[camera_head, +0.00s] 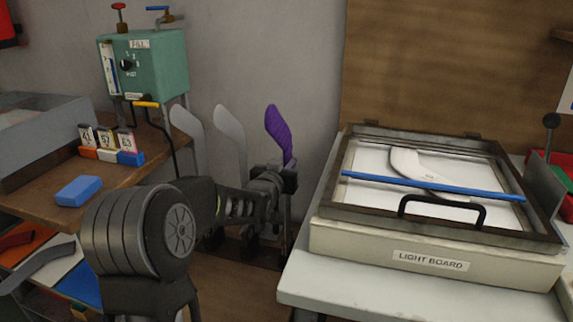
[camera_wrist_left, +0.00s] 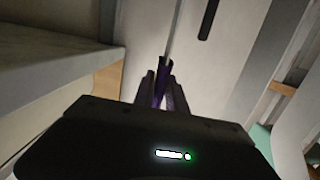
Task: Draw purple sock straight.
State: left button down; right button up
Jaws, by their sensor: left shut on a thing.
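The purple sock (camera_head: 279,131) is drawn over an upright foot-shaped form, toe up and leaning left, in the middle of the head view. My left gripper (camera_head: 288,178) is at its lower part and shut on it. The sock's lower end is hidden behind the gripper. In the left wrist view, a dark purple strip of the sock (camera_wrist_left: 159,88) shows between the fingers (camera_wrist_left: 163,84). Two bare white forms (camera_head: 231,137) stand to the left of the sock. My right gripper is not in view.
The light board (camera_head: 431,262) stands on a pale table to the right, with a white form and a blue bar on it. A green box with valves (camera_head: 146,65) stands at the back left. A wooden shelf (camera_head: 110,177) holds a blue block (camera_head: 79,191) and numbered tags.

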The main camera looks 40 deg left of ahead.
pick_arm(q)
jog(key=shift+f, duration=0.3)
dwell(1.0)
jog(key=c, duration=1.2)
grip_release()
jog(key=shift+r, duration=0.1)
jog(key=shift+c, duration=0.2)
jog(key=f+v, duration=0.1)
jog(key=v, duration=0.8)
jog(key=shift+p, duration=0.35)
